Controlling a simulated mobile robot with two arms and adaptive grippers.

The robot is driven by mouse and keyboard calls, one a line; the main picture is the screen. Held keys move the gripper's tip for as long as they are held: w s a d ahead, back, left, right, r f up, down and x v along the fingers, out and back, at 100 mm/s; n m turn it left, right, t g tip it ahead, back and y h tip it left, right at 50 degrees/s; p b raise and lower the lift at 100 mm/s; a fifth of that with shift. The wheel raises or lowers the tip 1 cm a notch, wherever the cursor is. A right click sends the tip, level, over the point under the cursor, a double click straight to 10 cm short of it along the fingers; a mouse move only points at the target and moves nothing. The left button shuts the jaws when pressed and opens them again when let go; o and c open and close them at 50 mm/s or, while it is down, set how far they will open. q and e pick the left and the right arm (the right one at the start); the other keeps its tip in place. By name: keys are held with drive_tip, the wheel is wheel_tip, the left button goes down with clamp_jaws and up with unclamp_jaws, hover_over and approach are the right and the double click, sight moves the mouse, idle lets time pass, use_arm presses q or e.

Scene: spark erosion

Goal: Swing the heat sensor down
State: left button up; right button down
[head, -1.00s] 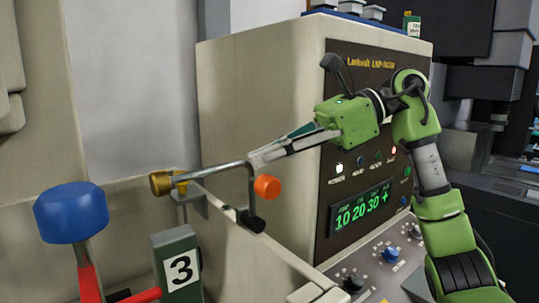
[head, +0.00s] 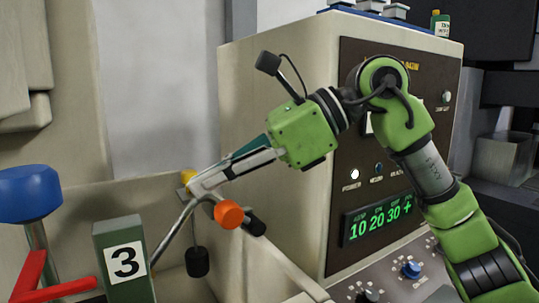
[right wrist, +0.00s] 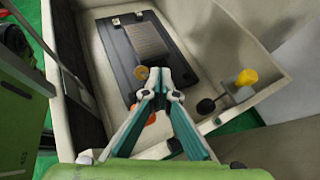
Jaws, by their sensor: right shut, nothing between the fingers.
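A bent chrome rod (head: 172,235), which I take to be the heat sensor, slants down to the left in the head view. Its lower end is hidden behind the number 3 block. A brass tip (right wrist: 143,72), likely its end, shows in the right wrist view. A black joint (head: 253,224) sits at the rod's other end, by an orange knob (head: 229,214). My right gripper (head: 190,188) is shut and empty. It overlaps the rod's upper part; I cannot tell whether they touch. My left gripper is not in view.
A black bulb (head: 197,262) hangs under a yellow part (head: 187,175) near my right fingertips. The number 3 block (head: 124,260) and a blue knob (head: 30,193) stand at left. The control cabinet (head: 270,130) stands behind my right arm. The tank's dark plate (right wrist: 120,45) lies below.

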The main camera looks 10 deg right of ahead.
sight(171, 233)
drive_tip(key=a+f+h, duration=0.1)
drive_tip(key=s+a+f+h+b, duration=0.1)
drive_tip(key=f, duration=0.1)
drive_tip(key=a+f+b, duration=0.1)
drive_tip(key=f, duration=0.1)
drive_tip(key=shift+s+a+n+t+h, duration=0.2)
drive_tip(key=shift+n+t+h, duration=0.1)
drive_tip(key=shift+h, duration=0.1)
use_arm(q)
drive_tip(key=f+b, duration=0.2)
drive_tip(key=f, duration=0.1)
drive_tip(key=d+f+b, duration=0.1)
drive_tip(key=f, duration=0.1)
use_arm(e)
drive_tip(key=f, duration=0.3)
drive_tip(key=shift+s+a, duration=0.1)
drive_tip(key=shift+a, duration=0.25)
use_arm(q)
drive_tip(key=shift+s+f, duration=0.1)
